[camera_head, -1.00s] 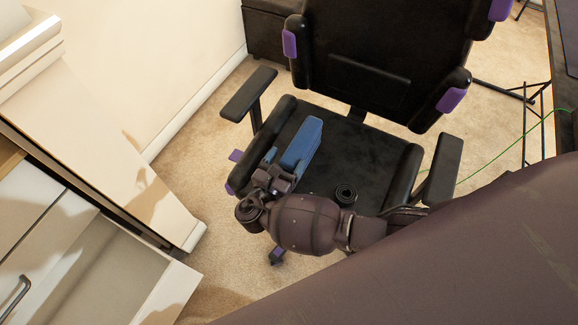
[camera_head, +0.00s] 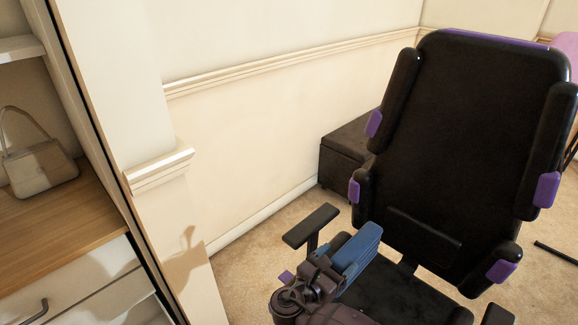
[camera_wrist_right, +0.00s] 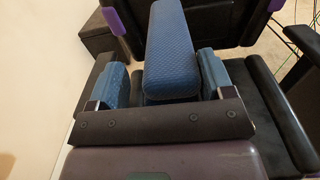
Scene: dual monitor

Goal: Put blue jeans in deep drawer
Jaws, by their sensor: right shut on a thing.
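The blue jeans (camera_head: 358,252) are folded into a flat, thick block. My right gripper (camera_head: 332,272) is shut on their near end and holds them over the chair seat (camera_head: 395,298). In the right wrist view the jeans (camera_wrist_right: 172,50) stand out between the two blue-padded fingers (camera_wrist_right: 163,88). I cannot tell whether they touch the seat. White drawer fronts (camera_head: 75,305) with a dark handle show at the lower left, below a wooden shelf. The inside of the deep drawer is mostly cut off by the frame edge. My left gripper is not in view.
The black and purple chair (camera_head: 470,150) fills the right side, with an armrest (camera_head: 311,226) close to my right gripper. A pale wall post (camera_head: 160,170) stands between chair and wardrobe. A handbag (camera_head: 38,165) sits on the wooden shelf (camera_head: 60,235). A dark box (camera_head: 348,150) stands behind.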

